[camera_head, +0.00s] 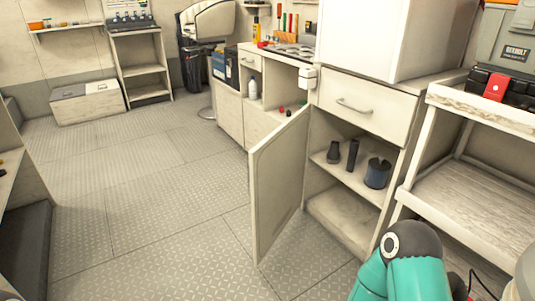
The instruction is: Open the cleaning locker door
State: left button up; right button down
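A pale cabinet door (279,187) stands swung out from the lower part of a wooden cabinet in the middle right. A closed drawer (362,107) with a metal handle sits above the opening. A teal link of my arm shows at the bottom right. Neither gripper is in view.
A wooden shelf unit (480,205) stands close on the right, with a black toolbox (500,88) with a red tag on top. A white chest (87,101) and a rack (141,65) stand at the back. The metal floor (150,190) on the left is clear.

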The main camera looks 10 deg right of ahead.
aim_at(276, 166)
jog(key=z, duration=0.1)
jog(key=i, duration=1)
jog(key=u, duration=0.1)
